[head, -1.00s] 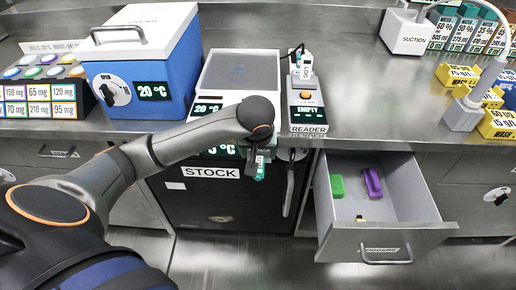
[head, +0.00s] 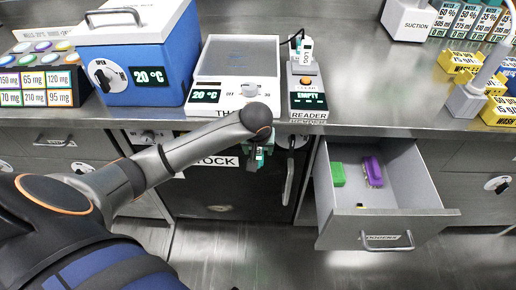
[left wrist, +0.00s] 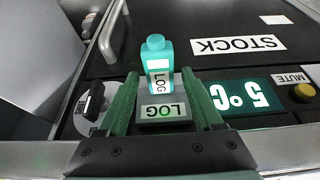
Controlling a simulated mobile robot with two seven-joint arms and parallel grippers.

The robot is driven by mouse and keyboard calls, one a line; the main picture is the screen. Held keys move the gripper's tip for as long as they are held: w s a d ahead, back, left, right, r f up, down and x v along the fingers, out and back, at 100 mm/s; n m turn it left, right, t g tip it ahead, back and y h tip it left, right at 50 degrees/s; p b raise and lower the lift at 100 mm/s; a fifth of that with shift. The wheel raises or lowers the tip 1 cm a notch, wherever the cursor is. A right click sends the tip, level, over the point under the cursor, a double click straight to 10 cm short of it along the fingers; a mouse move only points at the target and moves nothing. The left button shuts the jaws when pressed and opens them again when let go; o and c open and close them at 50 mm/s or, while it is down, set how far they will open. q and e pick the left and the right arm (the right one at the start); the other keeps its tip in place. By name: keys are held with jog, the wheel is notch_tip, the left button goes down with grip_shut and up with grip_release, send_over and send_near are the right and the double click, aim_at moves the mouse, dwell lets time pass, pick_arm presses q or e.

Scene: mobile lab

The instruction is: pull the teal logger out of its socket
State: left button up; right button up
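The teal logger (left wrist: 158,62), with a white LOG label, is in its socket (left wrist: 163,113) on the front of the STOCK unit, in the left wrist view. My left gripper (left wrist: 165,85) is open, with one green finger on each side of the logger. Gaps show between the fingers and the logger. In the head view the left gripper (head: 257,156) hangs in front of the STOCK unit (head: 222,195), and my arm hides much of that socket area. My right gripper is in no view.
Right of the gripper are a vertical handle (head: 288,180) and an open drawer (head: 410,190) holding a green block (head: 338,175) and a purple one (head: 373,172). Above, on the counter, stand the READER (head: 307,90), a scale-like device (head: 236,70) and a blue box (head: 150,60).

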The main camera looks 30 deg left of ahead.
pick_arm(q)
grip_shut()
dwell(0.3)
jog(key=shift+s+d, duration=0.25)
jog(key=shift+s, duration=0.2)
jog(key=shift+s+d+p, duration=0.2)
jog(key=shift+s+p, duration=0.05)
jog(key=shift+p, duration=0.1)
jog(key=shift+s+d+p, duration=0.2)
jog(key=shift+s+d, duration=0.15)
jog(key=shift+s, duration=0.2)
jog(key=shift+s+d+p, duration=0.2)
jog(key=shift+s+d, duration=0.1)
jog(key=shift+s, duration=0.25)
